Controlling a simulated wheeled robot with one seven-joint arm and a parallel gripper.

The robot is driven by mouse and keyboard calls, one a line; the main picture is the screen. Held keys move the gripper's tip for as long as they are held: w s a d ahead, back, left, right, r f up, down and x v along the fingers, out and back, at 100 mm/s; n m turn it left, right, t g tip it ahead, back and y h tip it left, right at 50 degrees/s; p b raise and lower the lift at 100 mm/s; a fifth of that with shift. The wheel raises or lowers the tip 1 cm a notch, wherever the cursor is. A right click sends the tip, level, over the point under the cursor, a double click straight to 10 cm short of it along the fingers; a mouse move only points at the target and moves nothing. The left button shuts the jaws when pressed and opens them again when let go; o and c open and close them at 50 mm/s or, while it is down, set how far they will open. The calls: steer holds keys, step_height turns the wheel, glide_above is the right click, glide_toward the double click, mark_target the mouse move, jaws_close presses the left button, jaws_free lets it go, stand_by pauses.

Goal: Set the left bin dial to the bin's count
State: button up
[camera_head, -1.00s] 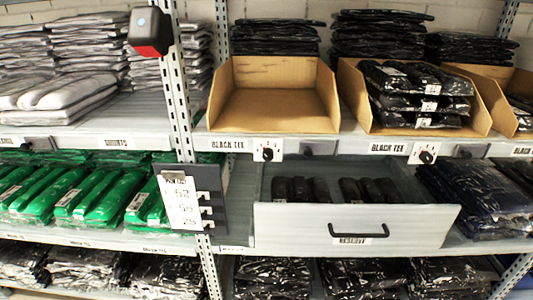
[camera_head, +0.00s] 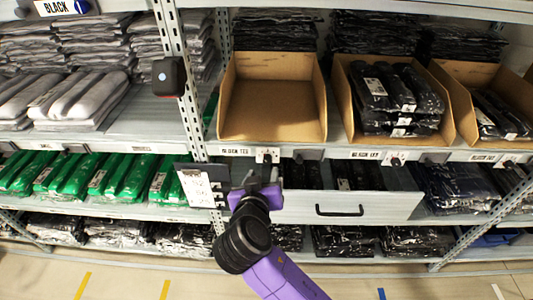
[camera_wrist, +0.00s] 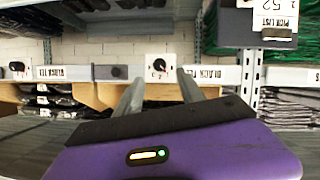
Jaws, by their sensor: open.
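The left bin (camera_head: 272,108) is an open cardboard box on the shelf, and its inside looks empty in the head view. Its dial (camera_head: 267,155) is a black knob on a white plate on the shelf edge below it. In the wrist view, which is upside down, this dial (camera_wrist: 159,65) shows between my fingertips; its setting is too small to read. My gripper (camera_head: 256,182) is open and empty just below and in front of the dial. In the wrist view my gripper's (camera_wrist: 158,80) two grey fingers point at the dial, apparently without touching it.
A second bin (camera_head: 352,128) with black packs and its own dial (camera_head: 395,159) stands to the right. A grey drawer (camera_head: 385,208) sticks out below. A pick list board (camera_head: 202,187) hangs on the post to the left, close to my gripper.

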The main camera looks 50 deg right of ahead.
mark_target(267, 161)
steer(key=p+x, duration=0.1)
steer(key=x, duration=0.6)
steer(key=shift+w+d+f, duration=0.1)
steer(key=shift+w+d, duration=0.1)
steer(key=shift+d, duration=0.1)
jaws_close()
